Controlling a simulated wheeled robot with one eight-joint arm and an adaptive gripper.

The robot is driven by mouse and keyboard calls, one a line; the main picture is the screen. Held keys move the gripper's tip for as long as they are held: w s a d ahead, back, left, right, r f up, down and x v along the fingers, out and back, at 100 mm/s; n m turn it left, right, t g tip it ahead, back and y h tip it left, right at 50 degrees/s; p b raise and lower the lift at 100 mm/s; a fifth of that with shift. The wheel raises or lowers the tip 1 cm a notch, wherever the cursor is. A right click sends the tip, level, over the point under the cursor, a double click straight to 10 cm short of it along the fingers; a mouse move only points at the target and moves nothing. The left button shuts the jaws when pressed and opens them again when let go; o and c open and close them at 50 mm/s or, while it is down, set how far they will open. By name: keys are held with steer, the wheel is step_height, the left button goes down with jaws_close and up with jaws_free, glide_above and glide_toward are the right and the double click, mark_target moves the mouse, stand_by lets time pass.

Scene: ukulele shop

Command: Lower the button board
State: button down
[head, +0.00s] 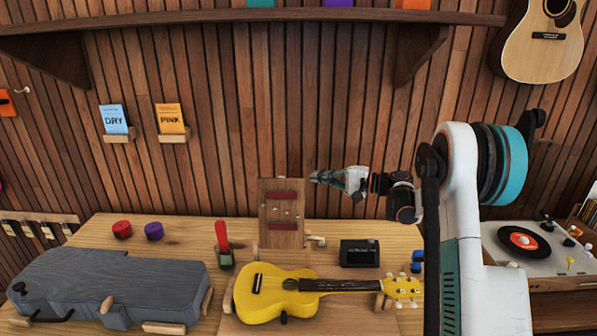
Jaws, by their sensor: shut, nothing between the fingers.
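The button board is likely the upright wooden panel (281,236) at the back of the workbench, behind the yellow ukulele. It has two dark red strips and a few small pale spots between them. A light wooden peg (316,240) sticks out by its lower right side. My gripper (314,177) is shut and empty, pointing left, just right of the panel's top edge. I cannot tell whether it touches the panel or how far in front or behind it is.
The yellow ukulele (272,296) lies in front of the panel on the workbench (185,226). A black box (360,253) stands right of it, a red-handled tool (222,240) left. A grey guitar case (105,287) fills the left. A shelf (230,15) runs above.

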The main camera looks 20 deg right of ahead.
steer(key=w+a+b, duration=0.2)
steer(key=a+b, duration=0.1)
steer(key=a, duration=0.6)
steer(key=shift+s+r, duration=0.1)
stand_by(0.5)
